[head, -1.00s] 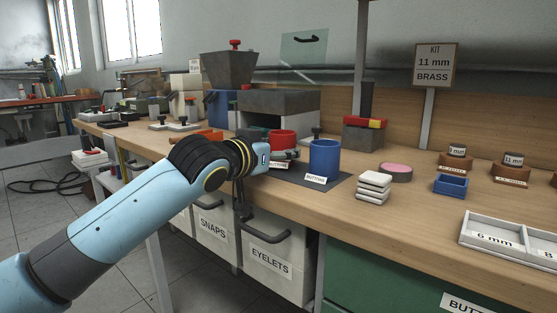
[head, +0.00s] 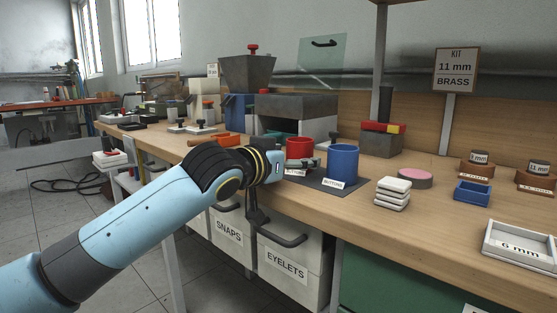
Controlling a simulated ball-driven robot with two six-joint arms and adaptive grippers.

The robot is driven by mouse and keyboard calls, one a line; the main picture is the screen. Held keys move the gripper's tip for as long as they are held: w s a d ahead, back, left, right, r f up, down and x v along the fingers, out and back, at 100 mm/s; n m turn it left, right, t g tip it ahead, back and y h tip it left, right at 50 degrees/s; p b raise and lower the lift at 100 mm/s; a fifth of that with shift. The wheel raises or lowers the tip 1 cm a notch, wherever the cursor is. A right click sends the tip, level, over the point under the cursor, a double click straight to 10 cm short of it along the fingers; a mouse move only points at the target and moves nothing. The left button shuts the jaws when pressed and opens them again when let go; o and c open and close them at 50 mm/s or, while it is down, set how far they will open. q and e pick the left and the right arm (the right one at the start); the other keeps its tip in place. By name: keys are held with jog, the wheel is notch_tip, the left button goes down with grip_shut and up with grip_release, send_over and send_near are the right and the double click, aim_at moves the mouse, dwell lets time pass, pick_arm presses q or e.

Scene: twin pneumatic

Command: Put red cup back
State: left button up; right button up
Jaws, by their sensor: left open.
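My right gripper is out of view.
White stacked pieces (head: 393,193), a pink round pad (head: 414,178) and a blue tray (head: 472,192) lie to the right. A grey press-like block (head: 297,110) stands behind the cups. Drawer handles (head: 283,236) stick out below the bench edge.

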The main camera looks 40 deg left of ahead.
pick_arm(q)
jog(key=s+r+p, duration=0.1)
jog(key=s+p, duration=0.2)
jog(key=s, duration=0.7)
jog(key=shift+s+d+r, duration=0.35)
jog(key=shift+s+d, duration=0.05)
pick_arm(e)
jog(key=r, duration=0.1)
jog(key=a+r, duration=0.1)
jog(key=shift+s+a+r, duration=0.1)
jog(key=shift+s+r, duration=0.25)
